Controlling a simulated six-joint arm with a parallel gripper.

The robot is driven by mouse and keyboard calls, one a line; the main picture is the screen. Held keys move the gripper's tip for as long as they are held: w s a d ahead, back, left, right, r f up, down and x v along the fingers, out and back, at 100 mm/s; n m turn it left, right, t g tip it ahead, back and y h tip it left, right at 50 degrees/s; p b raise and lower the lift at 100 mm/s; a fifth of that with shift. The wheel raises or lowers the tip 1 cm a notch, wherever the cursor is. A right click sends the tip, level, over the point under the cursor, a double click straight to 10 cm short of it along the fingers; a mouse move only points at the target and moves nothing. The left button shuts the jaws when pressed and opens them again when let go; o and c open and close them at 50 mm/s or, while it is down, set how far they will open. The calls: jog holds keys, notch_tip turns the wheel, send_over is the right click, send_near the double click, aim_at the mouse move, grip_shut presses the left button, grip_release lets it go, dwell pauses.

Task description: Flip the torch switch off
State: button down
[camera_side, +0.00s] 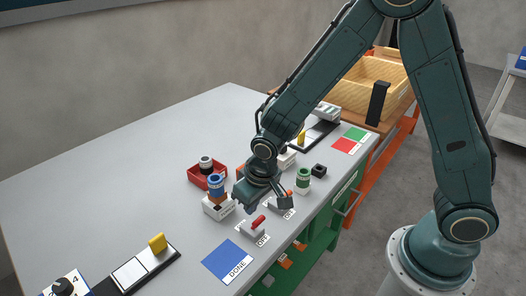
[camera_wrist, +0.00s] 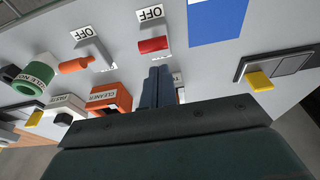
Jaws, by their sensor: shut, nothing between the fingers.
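A switch with a red lever (camera_side: 257,222) sits on the grey table near its front edge. The red lever (camera_wrist: 153,45) is also in the wrist view, near an OFF label (camera_wrist: 150,12). A second switch has an orange lever (camera_wrist: 75,66) beside another OFF label (camera_wrist: 93,32). I cannot read which one is named torch. My gripper (camera_wrist: 158,72) is shut and empty, its fingertips just below the red lever in the wrist view, with a small gap in the picture. In the side view it hangs behind the red-lever switch; its fingertips are hard to make out there.
A blue DONE mat (camera_side: 237,260) lies in front of the switches. A green ring piece (camera_side: 303,177) stands to the right. The table's back left is clear.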

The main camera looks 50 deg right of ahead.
jog(key=s+r, duration=0.6)
jog(key=shift+s+r, duration=0.2)
jog(key=shift+r, duration=0.2)
dwell(0.3)
jog(key=shift+d, duration=0.1)
jog(key=s+d+r+t, duration=0.1)
jog(key=s+d+r, duration=0.4)
jog(key=s+r, duration=0.2)
jog(key=s+d+r+t, duration=0.2)
jog(key=s+d+r, duration=0.4)
jog(key=r, duration=0.3)
jog(key=shift+s+r, duration=0.2)
jog(key=shift+s, duration=0.25)
dwell(1.0)
